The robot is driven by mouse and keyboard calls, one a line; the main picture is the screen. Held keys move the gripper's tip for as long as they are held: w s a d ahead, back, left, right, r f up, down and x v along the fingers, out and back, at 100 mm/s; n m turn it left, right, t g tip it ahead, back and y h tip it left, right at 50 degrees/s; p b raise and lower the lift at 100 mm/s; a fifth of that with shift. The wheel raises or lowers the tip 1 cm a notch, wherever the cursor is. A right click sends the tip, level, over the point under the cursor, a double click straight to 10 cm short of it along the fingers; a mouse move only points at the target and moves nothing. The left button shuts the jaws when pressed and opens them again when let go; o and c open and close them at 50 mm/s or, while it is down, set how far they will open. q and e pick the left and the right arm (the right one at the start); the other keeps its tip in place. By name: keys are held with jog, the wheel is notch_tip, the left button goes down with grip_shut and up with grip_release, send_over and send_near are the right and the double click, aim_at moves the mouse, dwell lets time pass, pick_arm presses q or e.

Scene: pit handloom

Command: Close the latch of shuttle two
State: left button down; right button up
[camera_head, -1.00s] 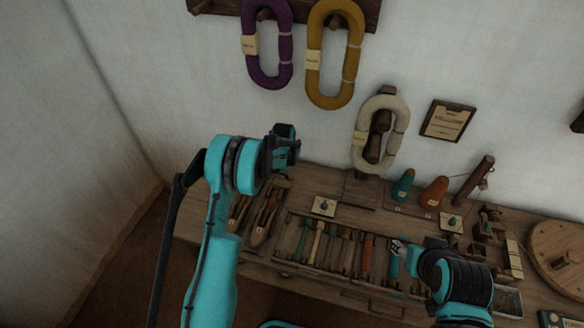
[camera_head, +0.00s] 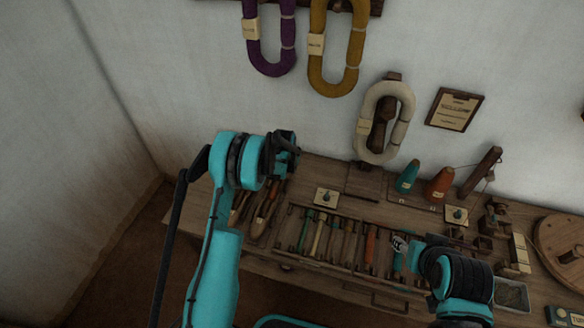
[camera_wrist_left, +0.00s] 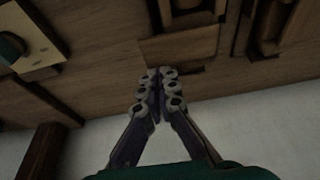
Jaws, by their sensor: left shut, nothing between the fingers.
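Wooden shuttles (camera_head: 264,212) lie side by side at the left end of the workbench. I cannot tell which one is shuttle two, and their latches are too small to make out. My left gripper (camera_head: 290,147) is above the bench's back left, close to the shuttles in the picture and partly covering them. In the left wrist view the same gripper (camera_wrist_left: 158,85) has its fingertips together with nothing between them, over bare wood. My right gripper (camera_head: 400,244) is over the right side of the tool tray, its fingers small and partly hidden by my wrist.
The workbench (camera_head: 340,184) carries a tray of several tools (camera_head: 318,237), a green cone (camera_head: 407,178), an orange cone (camera_head: 438,184) and a round wooden disc (camera_head: 562,250). Yarn hanks, including a cream one (camera_head: 366,110), hang on the wall behind.

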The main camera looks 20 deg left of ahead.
pick_arm(q)
jog(key=shift+s+d+m, duration=0.1)
jog(key=shift+s+m, duration=0.15)
jog(key=shift+m, duration=0.45)
jog(key=shift+s+d+f+m+h+b, duration=0.1)
jog(key=shift+s+m+h+b, duration=0.35)
jog(key=shift+m, duration=0.45)
jog(key=m, duration=0.1)
jog(key=s+m+h+b, duration=0.1)
jog(key=m, duration=0.1)
jog(key=shift+s+m+g, duration=0.2)
jog(key=shift+m+g, duration=0.1)
jog(key=shift+g, duration=0.1)
jog(key=m, duration=0.1)
jog(key=s+m+h, duration=0.1)
jog(key=m, duration=0.1)
jog(key=shift+s+g+b, duration=0.2)
jog(key=shift+g+b, duration=0.15)
jog(key=shift+g, duration=0.05)
jog(key=shift+s+a+m+g+h, duration=0.15)
jog(key=shift+s+a+m+g, duration=0.15)
jog(key=shift+m, duration=0.65)
jog(key=shift+s+a+m+g+h, duration=0.1)
jog(key=shift+s+a+m+g, duration=0.15)
jog(key=shift+m, duration=0.7)
jog(key=shift+s, duration=0.1)
